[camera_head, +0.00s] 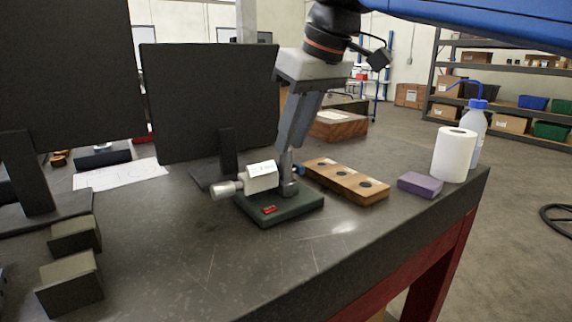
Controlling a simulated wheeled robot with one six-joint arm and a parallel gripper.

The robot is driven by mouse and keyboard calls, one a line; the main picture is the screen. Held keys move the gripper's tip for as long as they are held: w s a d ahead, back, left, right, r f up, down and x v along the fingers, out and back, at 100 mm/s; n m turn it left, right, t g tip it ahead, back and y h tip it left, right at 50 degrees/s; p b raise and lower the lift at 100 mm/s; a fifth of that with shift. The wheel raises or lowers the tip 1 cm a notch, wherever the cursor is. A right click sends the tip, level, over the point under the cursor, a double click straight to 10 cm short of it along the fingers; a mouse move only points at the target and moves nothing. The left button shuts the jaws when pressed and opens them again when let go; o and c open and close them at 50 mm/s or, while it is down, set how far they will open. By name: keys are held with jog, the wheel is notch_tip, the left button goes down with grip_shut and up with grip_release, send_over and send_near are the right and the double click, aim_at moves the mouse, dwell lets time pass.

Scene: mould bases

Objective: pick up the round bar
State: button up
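My gripper (288,147) points down over a bench gauge on a dark green base (270,211), with a white readout block (262,177) and a silver knob (226,189). A short grey upright cylinder (289,187) stands at the base's right side, directly below my fingertips. It looks like the round bar or a part of the gauge; I cannot tell which. The fingers overlap from this side, so their opening and any contact are hidden. A wooden block (345,180) with several dark round holes lies just right of the gauge.
A purple block (420,185), a white paper roll (453,154) and a wash bottle (477,130) stand near the table's right edge. Monitors (205,100) stand behind and left. Two dark blocks (70,284) lie front left. The table's front middle is clear.

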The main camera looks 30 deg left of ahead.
aim_at(286, 164)
jog(key=shift+x, duration=1.25)
jog(key=shift+c, duration=0.6)
grip_shut()
jog(key=shift+r, duration=0.1)
